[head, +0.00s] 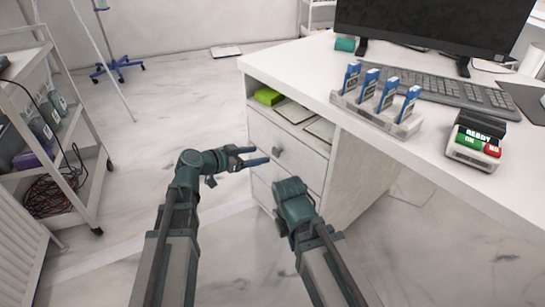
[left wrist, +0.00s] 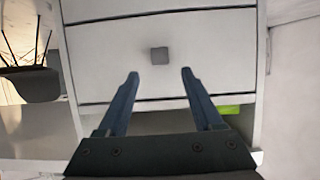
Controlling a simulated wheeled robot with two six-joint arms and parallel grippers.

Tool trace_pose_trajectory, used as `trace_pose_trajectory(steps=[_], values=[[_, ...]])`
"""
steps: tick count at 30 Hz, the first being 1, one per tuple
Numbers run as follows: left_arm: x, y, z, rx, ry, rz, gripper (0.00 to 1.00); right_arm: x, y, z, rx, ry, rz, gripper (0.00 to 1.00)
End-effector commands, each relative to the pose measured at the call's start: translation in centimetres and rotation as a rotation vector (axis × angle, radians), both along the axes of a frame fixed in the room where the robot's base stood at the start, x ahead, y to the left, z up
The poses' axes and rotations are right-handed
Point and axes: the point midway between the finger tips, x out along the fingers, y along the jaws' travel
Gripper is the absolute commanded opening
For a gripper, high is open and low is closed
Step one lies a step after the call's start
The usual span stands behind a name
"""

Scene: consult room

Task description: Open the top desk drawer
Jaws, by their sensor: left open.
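The top drawer (head: 300,154) is under the open shelf of the white desk, and its front looks flush with the cabinet. Its small grey knob (head: 278,149) sits near the middle of the front; the drawer front (left wrist: 200,50) and knob (left wrist: 159,55) also show in the left wrist view. My left gripper (head: 262,155) is open and empty, its fingers pointing at the drawer. In the left wrist view the knob lies just beyond and between the fingertips (left wrist: 160,73), apart from them. My right gripper (head: 294,200) is in front of the lower drawer area; its fingers are hidden.
The open shelf (head: 294,112) above the drawer holds a green box (head: 268,96) and papers. On the desktop (head: 300,61) are a rack of blue packets (head: 376,110), a keyboard (head: 450,92) and a monitor. A white cart (head: 82,185) stands at left; the floor between is clear.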

Motion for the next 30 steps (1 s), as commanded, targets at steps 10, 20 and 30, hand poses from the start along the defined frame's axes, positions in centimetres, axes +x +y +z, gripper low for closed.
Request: trace_pose_trajectory(steps=[10,20,30], values=[[3.8,-4.2,-2.5,0.000,0.000,-0.001,0.68,0.0,0.0,-2.5,0.000,-0.001,-0.001,0.00],[4.6,-5.4,-2.9,0.000,0.000,0.001,0.68,0.0,0.0,-2.9,0.001,-0.002,-0.001,0.00],[4.6,-5.3,-2.9,0.000,0.000,0.001,0.44,0.0,0.0,-2.9,0.001,-0.002,-0.001,0.00]])
